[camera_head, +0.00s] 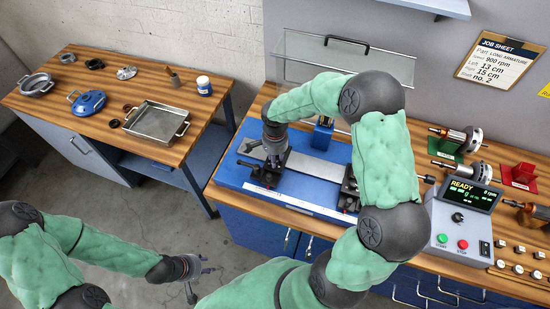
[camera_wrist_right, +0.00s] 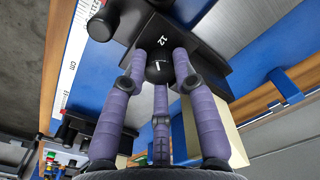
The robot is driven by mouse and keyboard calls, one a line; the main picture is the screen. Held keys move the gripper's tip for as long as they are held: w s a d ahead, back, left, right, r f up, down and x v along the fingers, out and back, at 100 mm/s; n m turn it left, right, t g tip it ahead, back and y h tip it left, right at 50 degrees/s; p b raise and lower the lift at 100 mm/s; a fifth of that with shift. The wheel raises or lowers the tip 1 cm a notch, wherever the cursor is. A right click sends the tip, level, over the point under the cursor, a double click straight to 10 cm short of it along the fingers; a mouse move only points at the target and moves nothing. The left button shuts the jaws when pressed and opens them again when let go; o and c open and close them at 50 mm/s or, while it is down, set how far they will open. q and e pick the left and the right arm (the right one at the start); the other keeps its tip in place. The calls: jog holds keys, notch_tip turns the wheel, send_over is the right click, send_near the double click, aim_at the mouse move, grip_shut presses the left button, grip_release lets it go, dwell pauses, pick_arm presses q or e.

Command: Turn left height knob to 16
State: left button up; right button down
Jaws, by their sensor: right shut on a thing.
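My right gripper (camera_head: 274,160) reaches down over the left end of the blue balancing machine. In the right wrist view its three purple fingers (camera_wrist_right: 160,75) are shut around a small round black knob (camera_wrist_right: 158,70) with a white mark. The number 12 shows on the black support block (camera_wrist_right: 190,48) beside the knob; no 16 is visible. In the head view the gripper hides the knob. My left gripper (camera_head: 203,284) is open and empty above the floor at the lower left.
The right black support (camera_head: 349,188) stands on the blue machine bed (camera_head: 310,199). A control box (camera_head: 452,245) reading READY is at the right, near several rotors and small weights. A side table (camera_head: 120,75) holds a metal tray (camera_head: 157,121). Floor between the tables is clear.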

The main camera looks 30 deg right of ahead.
jog(key=c, duration=1)
grip_release()
jog(key=shift+o, duration=0.2)
notch_tip(320, 180, up, 12)
